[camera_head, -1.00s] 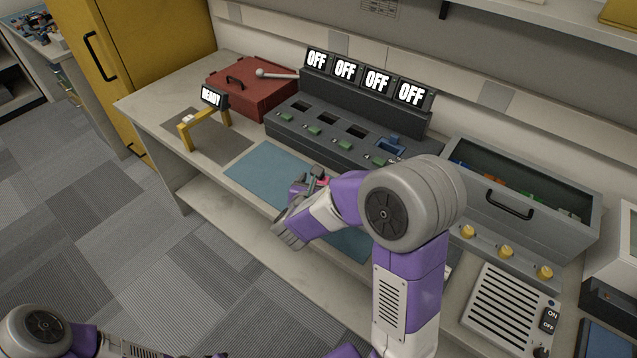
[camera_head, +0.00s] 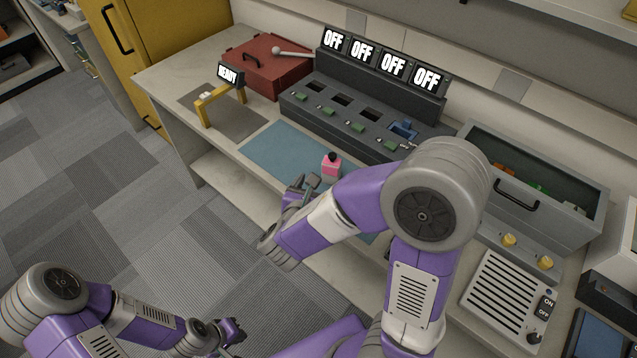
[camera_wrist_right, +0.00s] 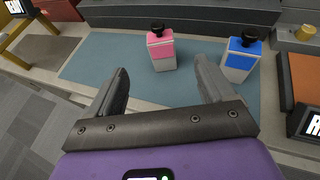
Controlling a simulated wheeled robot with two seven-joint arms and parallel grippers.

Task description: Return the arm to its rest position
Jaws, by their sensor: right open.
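My right arm reaches over the front edge of the bench. Its gripper (camera_head: 303,188) is open and empty in the right wrist view (camera_wrist_right: 161,82). A pink radio (camera_head: 331,166) stands upright on the blue mat (camera_head: 268,150), just beyond that gripper and apart from it. The right wrist view shows the pink radio (camera_wrist_right: 161,50) between and beyond the fingertips, with a blue radio (camera_wrist_right: 240,60) upright to its right. My left gripper (camera_head: 232,332) is low at the front, over the floor and away from the bench; its finger gap is unclear.
The dark charger rack (camera_head: 345,115) has several OFF displays and a blue item (camera_head: 402,129) in its right slot. A red toolbox (camera_head: 265,68), yellow stand (camera_head: 212,100) and READY display (camera_head: 230,75) are left. A grey bin (camera_head: 535,215) stands right. Floor at left is clear.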

